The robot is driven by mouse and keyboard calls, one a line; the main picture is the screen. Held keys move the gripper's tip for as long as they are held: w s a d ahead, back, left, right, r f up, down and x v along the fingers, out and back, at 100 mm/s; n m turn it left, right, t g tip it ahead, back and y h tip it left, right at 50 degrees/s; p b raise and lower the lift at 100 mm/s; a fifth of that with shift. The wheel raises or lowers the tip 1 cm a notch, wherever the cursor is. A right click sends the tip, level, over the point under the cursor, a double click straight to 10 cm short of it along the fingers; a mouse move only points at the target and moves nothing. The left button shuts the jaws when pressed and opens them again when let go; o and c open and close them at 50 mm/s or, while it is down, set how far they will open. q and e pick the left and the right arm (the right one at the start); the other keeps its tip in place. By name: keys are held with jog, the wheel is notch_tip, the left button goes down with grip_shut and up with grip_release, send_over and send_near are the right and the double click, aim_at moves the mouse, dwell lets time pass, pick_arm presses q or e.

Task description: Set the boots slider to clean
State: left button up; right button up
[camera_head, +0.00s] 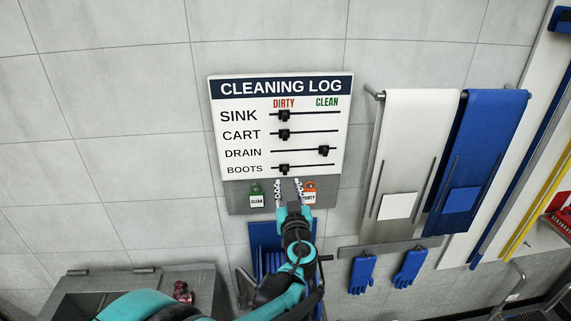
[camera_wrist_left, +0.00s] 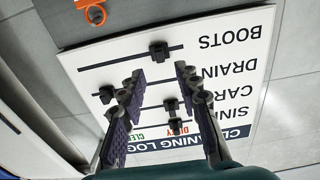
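The cleaning log board (camera_head: 232,147) hangs on the wall with four labelled slider rows. The boots slider (camera_head: 285,168), a small black knob on the bottom row, sits at the left, under the red DIRTY heading. It also shows in the left wrist view (camera_wrist_left: 159,50), where the board appears upside down. My left gripper (camera_head: 288,182) is just below the boots slider, its two fingers spread apart with nothing between them. In the left wrist view the open fingers (camera_wrist_left: 158,73) point toward the boots row, and the knob lies beyond their tips. My right gripper is not in view.
The drain slider (camera_head: 324,150) is at the right; the sink slider (camera_head: 285,115) and cart slider (camera_head: 285,134) are at the left. A green CLEAN tag (camera_head: 256,198) and an orange DIRTY tag (camera_head: 310,195) hang below, either side of my fingers. Aprons hang at right.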

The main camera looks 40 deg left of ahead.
aim_at(286, 172)
pick_arm(q)
jog(key=x, duration=0.7)
jog(key=shift+a, duration=0.1)
grip_shut()
jog(key=shift+w, duration=0.1)
